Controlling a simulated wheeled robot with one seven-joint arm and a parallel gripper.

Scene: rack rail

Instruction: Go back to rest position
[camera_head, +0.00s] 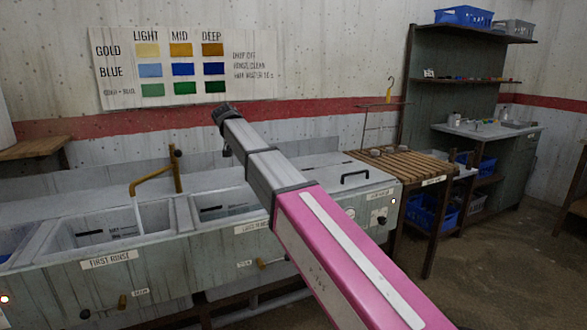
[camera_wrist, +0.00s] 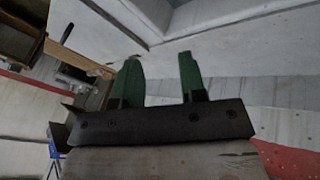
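My gripper (camera_wrist: 161,78) shows in the wrist view as two green fingers on a dark bar. The fingers stand apart with nothing held between them. In the head view my pink and grey arm reaches up and left over the sink unit. Its dark end (camera_head: 226,125) is in front of the wall below the colour chart (camera_head: 183,60). The fingers are too small to make out there.
A sink unit (camera_head: 110,285) with a brass tap (camera_head: 155,180) runs along the wall. A slatted wooden rack (camera_head: 410,166) stands right of it. Further right are a shelf unit (camera_head: 460,90) and blue crates (camera_head: 432,214). Open floor (camera_head: 500,265) lies at the lower right.

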